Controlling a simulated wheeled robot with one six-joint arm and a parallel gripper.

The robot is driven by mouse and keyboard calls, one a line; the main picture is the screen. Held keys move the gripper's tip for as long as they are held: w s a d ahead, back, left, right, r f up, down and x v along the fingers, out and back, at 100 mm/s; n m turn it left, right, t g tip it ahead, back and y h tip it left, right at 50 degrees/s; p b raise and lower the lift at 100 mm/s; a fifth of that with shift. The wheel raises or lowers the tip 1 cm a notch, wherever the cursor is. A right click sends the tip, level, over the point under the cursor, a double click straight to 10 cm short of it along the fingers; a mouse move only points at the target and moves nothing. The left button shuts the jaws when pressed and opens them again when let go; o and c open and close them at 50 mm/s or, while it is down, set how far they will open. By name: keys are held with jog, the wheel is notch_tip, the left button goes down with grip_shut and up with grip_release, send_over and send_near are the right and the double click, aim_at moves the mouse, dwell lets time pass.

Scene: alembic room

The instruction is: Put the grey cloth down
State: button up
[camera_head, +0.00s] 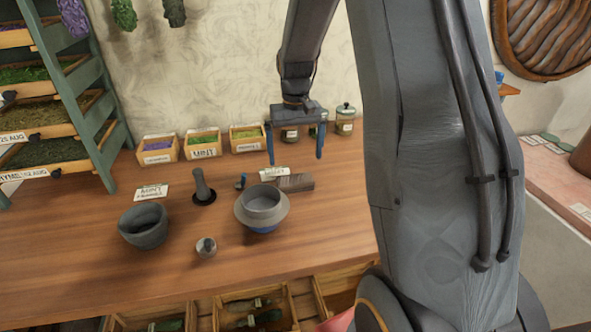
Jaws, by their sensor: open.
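My gripper (296,158) is open, with its two blue fingers apart and pointing down over the back of the wooden counter. Nothing shows between the fingers. A flat grey-brown piece (297,183), which looks like the folded grey cloth, lies on the counter below and in front of the gripper, apart from the fingers as far as I can tell. A small white label card (274,173) stands at its back left and overlaps it in the view.
A grey sieve-like pot over a blue bowl (262,208), a stone mortar (143,226), a dark pestle (200,184) and a small metal weight (206,247) stand on the counter (75,250). Herb boxes (203,144) and jars (345,119) line the wall. The front left counter is clear.

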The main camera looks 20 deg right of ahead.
jog(key=s+a+n, duration=0.1)
jog(key=s+a, duration=0.3)
jog(key=s, duration=0.3)
jog(key=s+a+t, duration=0.1)
jog(key=s+a, duration=0.3)
jog(key=s, duration=0.3)
jog(key=s+a+n, duration=0.1)
jog(key=s+a, duration=0.3)
jog(key=s, duration=0.3)
jog(key=m+t+p, duration=0.2)
jog(key=t+p, duration=0.2)
jog(key=p, duration=0.2)
send_near(296, 181)
jog(key=a, duration=0.1)
jog(key=shift+g+h, duration=0.3)
jog(key=shift+h, duration=0.1)
jog(key=shift+w+b+x, duration=0.15)
jog(key=shift+b+x, duration=1)
jog(key=shift+x, duration=1)
jog(key=shift+w+b+x, duration=0.1)
jog(key=shift+b+x, duration=1)
jog(key=shift+x, duration=1)
jog(key=shift+d+r, duration=0.1)
jog(key=shift+r, duration=0.05)
jog(key=shift+c, duration=0.4)
